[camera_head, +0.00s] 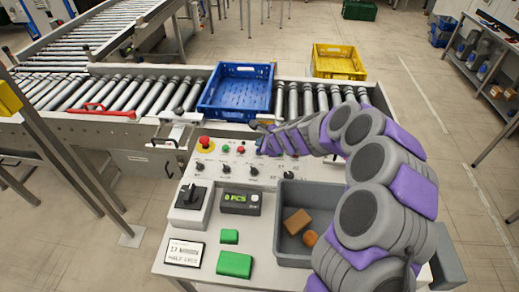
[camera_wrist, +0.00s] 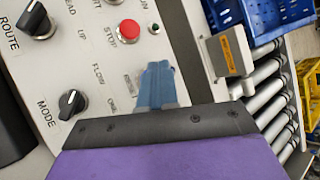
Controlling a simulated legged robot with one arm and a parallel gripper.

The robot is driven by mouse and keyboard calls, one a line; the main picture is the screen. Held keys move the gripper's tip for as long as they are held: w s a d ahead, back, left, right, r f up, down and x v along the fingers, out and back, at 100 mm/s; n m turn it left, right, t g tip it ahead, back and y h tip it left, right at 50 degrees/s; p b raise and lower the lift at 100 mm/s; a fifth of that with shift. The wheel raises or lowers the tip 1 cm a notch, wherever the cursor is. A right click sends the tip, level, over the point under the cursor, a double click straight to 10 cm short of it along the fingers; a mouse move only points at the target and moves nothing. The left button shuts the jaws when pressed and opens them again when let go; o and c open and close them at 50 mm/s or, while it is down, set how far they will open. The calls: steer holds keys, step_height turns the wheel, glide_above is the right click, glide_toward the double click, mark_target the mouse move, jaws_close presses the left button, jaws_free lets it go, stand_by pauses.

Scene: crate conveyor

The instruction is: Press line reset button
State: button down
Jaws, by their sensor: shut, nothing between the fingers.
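The control panel (camera_head: 215,168) stands in front of the conveyor. It carries a red mushroom button on a yellow base (camera_head: 205,143), a small green button (camera_head: 225,149) and a small red button (camera_head: 241,150). In the wrist view a red button (camera_wrist: 129,30) sits beside the word STOP, with a small dark green part (camera_wrist: 154,28) near it. I cannot read a reset label; my fingers hide part of the panel. My gripper (camera_head: 268,145) is over the panel's far right part, its blue fingers (camera_wrist: 160,72) shut and empty. Whether they touch the panel is unclear.
A blue crate (camera_head: 212,108) sits on the conveyor rollers (camera_head: 131,96) behind the panel. A grey bin (camera_head: 290,248) with two brown items and green blocks (camera_head: 235,264) are nearer. A yellow crate (camera_head: 338,50) stands beyond.

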steer(key=shift+r+p, duration=2.4)
steer(key=shift+r, duration=0.2)
steer(key=shift+f, duration=0.1)
steer(key=s+r+n+g, duration=0.2)
steer(key=s+r+n, duration=0.4)
steer(key=s, duration=0.4)
steer(key=s+r+n+g, duration=0.2)
steer(key=s+r+n, duration=0.45)
steer(key=s, duration=0.35)
steer(key=s+d+n+g+h, duration=0.2)
steer(key=s+d, duration=0.7)
steer(key=s, duration=0.5)
steer(key=s+d+n+g+h, duration=0.2)
steer(key=s+d+n+h, duration=0.2)
steer(key=s+d, duration=0.5)
steer(key=s, duration=0.6)
steer(key=shift+d+r+g, duration=0.2)
steer(key=shift+d+g, duration=0.15)
steer(key=shift+g, duration=0.05)
steer(key=shift+n, duration=0.25)
